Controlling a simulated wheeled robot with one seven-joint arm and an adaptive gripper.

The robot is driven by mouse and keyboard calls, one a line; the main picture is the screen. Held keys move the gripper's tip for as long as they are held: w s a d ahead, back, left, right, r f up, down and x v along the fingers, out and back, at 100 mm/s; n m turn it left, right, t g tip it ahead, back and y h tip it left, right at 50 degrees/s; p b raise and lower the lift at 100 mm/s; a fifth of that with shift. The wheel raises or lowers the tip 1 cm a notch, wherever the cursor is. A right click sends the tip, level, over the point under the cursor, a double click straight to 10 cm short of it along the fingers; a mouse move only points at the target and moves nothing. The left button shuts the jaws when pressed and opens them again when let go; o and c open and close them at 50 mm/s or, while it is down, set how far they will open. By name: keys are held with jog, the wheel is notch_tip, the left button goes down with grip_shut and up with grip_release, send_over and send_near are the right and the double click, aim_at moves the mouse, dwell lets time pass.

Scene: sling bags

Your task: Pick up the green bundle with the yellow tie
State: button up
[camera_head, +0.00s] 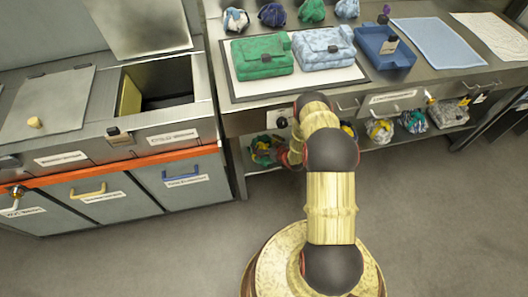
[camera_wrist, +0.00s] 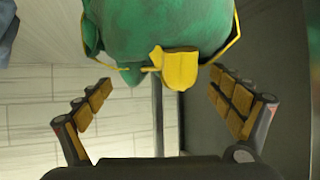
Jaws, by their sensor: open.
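The green bundle (camera_wrist: 160,28) fills the top middle of the wrist view, with a yellow tie (camera_wrist: 180,68) and thin yellow cords around it. My gripper (camera_wrist: 160,84) is open, one finger on each side below the bundle. The fingers appear apart from the bundle; how deep it lies between them I cannot tell. In the head view a green bundle (camera_head: 262,147) with yellow on it sits on the low shelf under the counter, partly hidden by my gripper and arm.
Several other bundles, such as a yellow and white one (camera_head: 380,131), lie along the low shelf. Above are a green bag (camera_head: 262,57), a pale blue bag (camera_head: 323,47) and a blue tray (camera_head: 384,48). A cabinet with an open bin (camera_head: 160,85) stands left. The floor is clear.

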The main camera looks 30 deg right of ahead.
jog(key=c, duration=0.3)
jog(key=c, duration=0.9)
jog(key=shift+s+f, duration=0.1)
jog(key=shift+s, duration=0.05)
grip_shut()
